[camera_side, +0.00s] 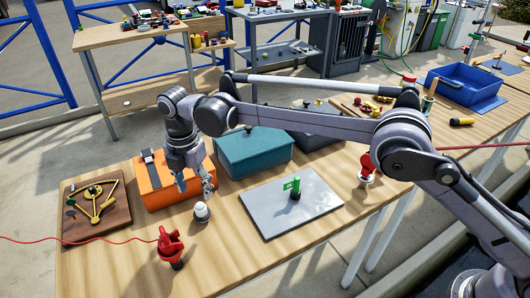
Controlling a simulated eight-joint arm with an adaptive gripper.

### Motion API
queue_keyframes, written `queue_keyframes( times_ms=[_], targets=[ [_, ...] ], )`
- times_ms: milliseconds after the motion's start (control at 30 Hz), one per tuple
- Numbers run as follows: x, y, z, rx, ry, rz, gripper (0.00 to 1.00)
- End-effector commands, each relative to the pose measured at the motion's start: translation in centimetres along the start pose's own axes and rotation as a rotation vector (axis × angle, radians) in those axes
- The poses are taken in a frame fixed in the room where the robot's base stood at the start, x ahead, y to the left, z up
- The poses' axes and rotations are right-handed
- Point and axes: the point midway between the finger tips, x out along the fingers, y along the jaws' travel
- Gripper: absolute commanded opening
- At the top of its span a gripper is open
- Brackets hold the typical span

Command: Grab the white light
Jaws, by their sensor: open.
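The white light (202,211) is a small white dome on a dark base. It stands upright on the wooden table, in front of the orange box. My gripper (197,193) points down just above and slightly behind the light. Its fingers are small in this view, open, and hold nothing. I cannot tell whether a fingertip touches the dome.
An orange box (168,186) stands behind my gripper, with a teal box (252,152) to its right. A red light (170,246) stands in front. A grey plate (270,214) bears a green light (294,188). A wooden board (76,228) lies left; a red-and-white light (366,172) stands right.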

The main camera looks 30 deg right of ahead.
Motion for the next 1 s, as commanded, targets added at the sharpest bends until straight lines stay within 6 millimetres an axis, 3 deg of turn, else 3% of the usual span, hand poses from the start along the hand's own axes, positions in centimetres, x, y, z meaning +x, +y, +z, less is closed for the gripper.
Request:
queue_keyframes(
  times_ms=[200, 467, 700, 1000],
  targets=[
    [3.1, 0.0, 0.0, 0.003, 0.0, 0.001, 0.55],
    [4.9, -0.1, 0.1, 0.004, 0.0, 0.001, 0.55],
    [8.2, -0.4, 0.0, 0.004, 0.0, 0.002, 0.55],
    [9.2, -0.4, 0.0, 0.004, 0.0, 0.002, 0.55]
  ],
)
